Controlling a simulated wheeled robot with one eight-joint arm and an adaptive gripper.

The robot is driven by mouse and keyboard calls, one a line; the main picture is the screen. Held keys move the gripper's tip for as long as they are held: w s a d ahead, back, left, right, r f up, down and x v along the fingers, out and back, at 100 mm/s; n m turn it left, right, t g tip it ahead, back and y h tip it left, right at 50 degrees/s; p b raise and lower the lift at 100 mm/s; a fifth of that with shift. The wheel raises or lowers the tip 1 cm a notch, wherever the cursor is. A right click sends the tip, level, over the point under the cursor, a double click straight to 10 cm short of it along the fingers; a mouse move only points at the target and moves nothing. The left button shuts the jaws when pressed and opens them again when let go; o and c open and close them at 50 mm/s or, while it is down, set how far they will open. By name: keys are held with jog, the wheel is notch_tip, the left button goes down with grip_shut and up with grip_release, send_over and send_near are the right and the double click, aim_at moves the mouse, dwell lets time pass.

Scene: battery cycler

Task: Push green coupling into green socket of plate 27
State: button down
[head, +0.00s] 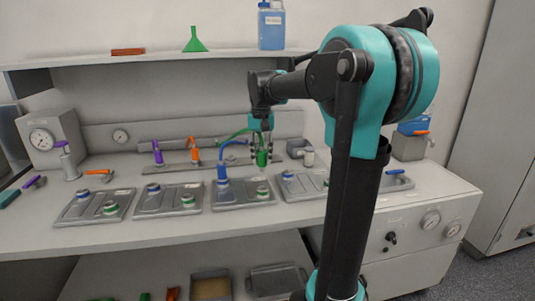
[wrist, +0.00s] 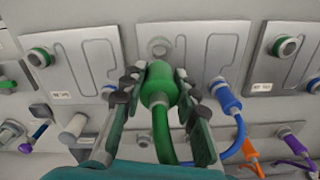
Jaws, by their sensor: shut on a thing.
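My gripper (head: 262,150) is shut on the green coupling (head: 262,158), which hangs upright from its green hose. In the wrist view the green coupling (wrist: 158,85) sits between my two fingers (wrist: 162,100). The third plate from the left (head: 232,199) has a blue coupling (head: 222,173) in its left socket. Its green socket (head: 262,191) is empty and lies just below the held coupling, with a visible gap. In the wrist view a round socket (wrist: 160,47) shows just beyond the coupling's end. I cannot read the plate numbers.
Similar plates lie on both sides, such as the second plate (head: 152,208) and the right plate (head: 290,196). The blue coupling (wrist: 227,98) stands close beside my finger. Purple (head: 158,153) and orange (head: 194,152) couplings stand behind. A green funnel (head: 194,40) is on the shelf.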

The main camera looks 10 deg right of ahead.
aim_at(262, 166)
jog(key=shift+f, duration=2.9)
jog(key=shift+f, duration=0.4)
jog(key=shift+f, duration=0.35)
jog(key=shift+f, duration=0.95)
jog(key=c, duration=0.7)
grip_release()
